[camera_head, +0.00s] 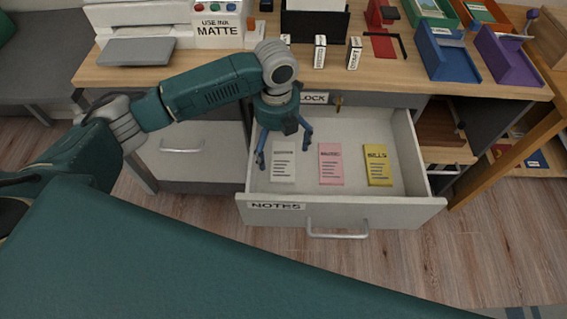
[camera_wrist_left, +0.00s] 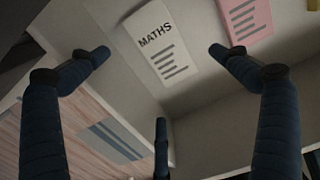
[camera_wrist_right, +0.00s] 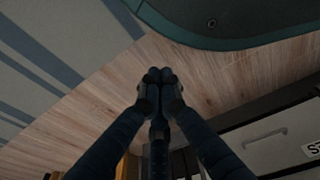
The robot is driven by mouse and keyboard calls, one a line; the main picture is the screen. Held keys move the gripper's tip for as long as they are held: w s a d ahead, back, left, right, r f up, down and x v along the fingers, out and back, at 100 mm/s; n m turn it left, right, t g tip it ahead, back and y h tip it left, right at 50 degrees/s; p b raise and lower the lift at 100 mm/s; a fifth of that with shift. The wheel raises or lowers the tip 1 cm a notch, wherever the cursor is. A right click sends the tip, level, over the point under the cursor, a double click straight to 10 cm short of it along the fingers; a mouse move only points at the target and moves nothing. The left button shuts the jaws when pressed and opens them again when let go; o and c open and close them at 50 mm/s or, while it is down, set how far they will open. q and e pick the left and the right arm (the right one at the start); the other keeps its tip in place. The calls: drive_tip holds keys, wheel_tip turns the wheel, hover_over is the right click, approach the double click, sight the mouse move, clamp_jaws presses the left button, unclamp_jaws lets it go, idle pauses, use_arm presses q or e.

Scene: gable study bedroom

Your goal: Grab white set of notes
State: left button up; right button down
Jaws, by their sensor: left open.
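The white set of notes (camera_head: 283,169), printed MATHS, lies flat on the left side of the open drawer marked NOTES (camera_head: 375,212). It also shows in the left wrist view (camera_wrist_left: 158,45). A pink set (camera_head: 331,164) and a yellow set (camera_head: 378,166) lie to its right. My left gripper (camera_head: 284,149) hangs over the drawer just above the white notes, fingers spread, holding nothing. In the left wrist view its fingers (camera_wrist_left: 158,68) spread around the near part of the notes, with no grip on them. In the right wrist view my right gripper (camera_wrist_right: 158,78) has its fingertips together, empty.
The desk top (camera_head: 220,78) overhangs the drawer's back. On it stand a printer (camera_head: 135,25), small labelled boxes (camera_head: 354,53), a blue tray (camera_head: 448,55) and a purple tray (camera_head: 505,57). The drawer's left wall is close to my left gripper. Wooden floor (camera_head: 480,250) is clear in front.

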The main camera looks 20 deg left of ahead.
sight(278, 162)
use_arm(q)
wheel_tip(278, 162, down, 3)
drive_tip(key=shift+r, duration=0.15)
wheel_tip(278, 162, down, 5)
drive_tip(key=shift+w+a+r+b, duration=0.1)
drive_tip(key=shift+w+a+b, duration=0.05)
drive_tip(key=shift+b, duration=0.55)
use_arm(e)
drive_tip(key=w+r, duration=0.1)
drive_tip(key=r, duration=0.1)
drive_tip(key=w+r, duration=0.2)
drive_tip(key=shift+w+a+r, duration=0.2)
drive_tip(key=shift+r, duration=0.05)
use_arm(q)
drive_tip(key=shift+c, duration=0.5)
drive_tip(key=c, duration=1.2)
